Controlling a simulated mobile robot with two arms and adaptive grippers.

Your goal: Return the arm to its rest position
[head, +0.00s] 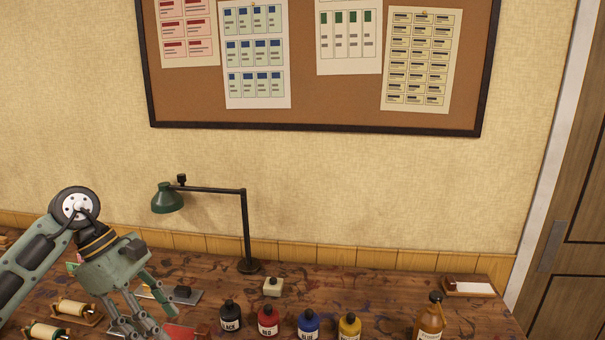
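My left arm comes in from the left edge, with its round grey joint raised in front of the wall. My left gripper (150,326) points down and to the right over the left part of the wooden bench (390,290). Its fingers are near the bottom edge of the picture, and I cannot make out the gap between them or anything held. A red flat thing (180,332) shows just beside the fingers, partly hidden. My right arm and gripper are not in view.
A green desk lamp (247,230) stands behind the gripper. Black (230,318), red (268,320), blue (308,325) and yellow (349,326) bottles stand right of it, with a brown bottle (430,318) farther right. Spools (75,309) lie left. The bench's back right is mostly clear.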

